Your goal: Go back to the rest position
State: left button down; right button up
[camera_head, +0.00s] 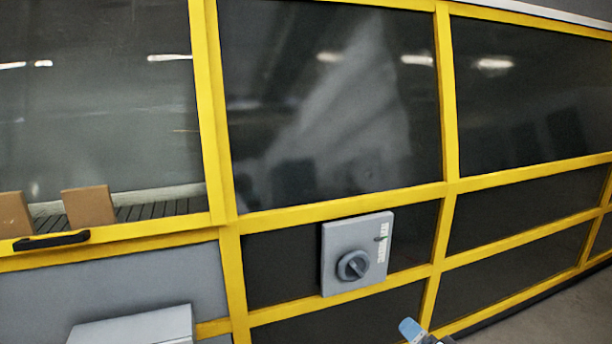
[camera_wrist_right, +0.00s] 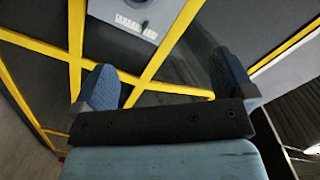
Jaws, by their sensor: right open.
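My right gripper (camera_head: 412,332) shows only as a blue fingertip at the bottom edge of the head view, right of centre. In the right wrist view its two blue fingers (camera_wrist_right: 165,85) stand wide apart with nothing between them. A grey switch box (camera_head: 357,253) with a round rotary knob (camera_head: 353,265) is mounted on the yellow-framed machine front. The fingertip is below and to the right of this box in the head view. The box also shows at the top of the right wrist view (camera_wrist_right: 140,15), apart from the fingers. My left gripper is not in view.
The yellow frame (camera_head: 445,190) with dark panels fills most of the head view. A black handle (camera_head: 51,240) is at the left, with two brown boxes (camera_head: 88,206) behind the glass above it. A grey box (camera_head: 135,328) juts out at the lower left. Bare floor (camera_head: 570,310) shows at the lower right.

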jog(key=s+a+f+n+g+h+b, duration=0.1)
jog(key=s+a+f+n+b, duration=0.3)
jog(key=s, duration=0.5)
jog(key=s+a+f+n+g+b, duration=0.2)
jog(key=s+f, duration=0.5)
jog(key=s, duration=0.2)
jog(key=s+a+f+n+g+h+b, duration=0.1)
jog(key=s+a+f+n+b, duration=0.3)
jog(key=s, duration=0.6)
pick_arm(q)
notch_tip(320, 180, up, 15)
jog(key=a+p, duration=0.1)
jog(key=p, duration=2.9)
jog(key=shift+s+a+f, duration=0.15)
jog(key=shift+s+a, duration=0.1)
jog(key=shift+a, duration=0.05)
pick_arm(e)
jog(key=s+d+r, duration=0.1)
jog(key=d+r, duration=0.1)
jog(key=r, duration=0.6)
jog(key=d+r+m+g+h, duration=0.1)
jog(key=d+r, duration=0.1)
jog(key=r, duration=0.6)
jog(key=shift+s+r, duration=0.35)
jog(key=shift+s, duration=0.05)
jog(key=shift+d, duration=0.1)
